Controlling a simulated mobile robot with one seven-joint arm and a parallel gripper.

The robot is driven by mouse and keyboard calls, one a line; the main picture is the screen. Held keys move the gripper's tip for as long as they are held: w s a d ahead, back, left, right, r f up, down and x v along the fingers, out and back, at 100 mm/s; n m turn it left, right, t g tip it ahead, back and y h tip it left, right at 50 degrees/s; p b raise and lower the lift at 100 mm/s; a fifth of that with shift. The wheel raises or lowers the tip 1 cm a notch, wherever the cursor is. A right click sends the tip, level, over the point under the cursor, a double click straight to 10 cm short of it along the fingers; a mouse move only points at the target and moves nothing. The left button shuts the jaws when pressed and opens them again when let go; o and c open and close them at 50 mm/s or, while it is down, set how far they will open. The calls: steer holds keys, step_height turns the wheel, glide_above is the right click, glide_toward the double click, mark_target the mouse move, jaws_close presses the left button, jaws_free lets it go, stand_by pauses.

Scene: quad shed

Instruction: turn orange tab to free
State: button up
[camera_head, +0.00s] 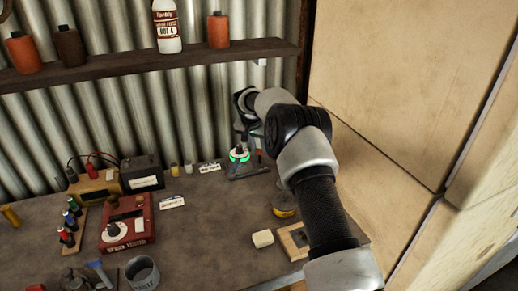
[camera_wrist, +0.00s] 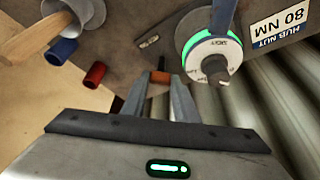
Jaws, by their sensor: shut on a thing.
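The orange tab (camera_wrist: 159,78) sits between my gripper's two fingertips in the wrist view, and the fingers are closed on it. My gripper (camera_wrist: 160,85) reaches down toward the bench beside a grey device. In the head view my arm hides most of the gripper and the tab. A white dial (camera_wrist: 207,62) with a bright green ring is just right of the tab in the wrist view. The same dial (camera_head: 239,155) shows on the grey device (camera_head: 247,170) at the back of the bench. Which way the tab is turned is hard to tell.
A "HUB NUT 80 NM" card (camera_wrist: 282,38) lies near the dial. A red box (camera_head: 127,222) with a dial, a dark box (camera_head: 142,172) and a tin (camera_head: 284,206) stand on the bench. A corrugated wall (camera_head: 190,118) and a shelf (camera_head: 110,73) are behind; a panel wall (camera_head: 390,80) is at right.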

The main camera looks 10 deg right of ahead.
steer(key=n+y, duration=0.1)
steer(key=n, duration=0.2)
steer(key=shift+d+b, duration=0.2)
steer(key=shift+b, duration=0.1)
steer(key=shift+d+n+t+y+p, duration=0.15)
steer(key=shift+n+y, duration=0.4)
steer(key=shift+n, duration=0.8)
steer(key=shift+a+n+t+y+p, duration=0.2)
steer(key=shift+n+y, duration=0.35)
steer(key=shift+n, duration=0.8)
steer(key=o, duration=1.1)
steer(key=shift+c, duration=0.2)
steer(key=v, duration=1.7)
steer(key=shift+d+r, duration=0.25)
steer(key=shift+r, duration=0.05)
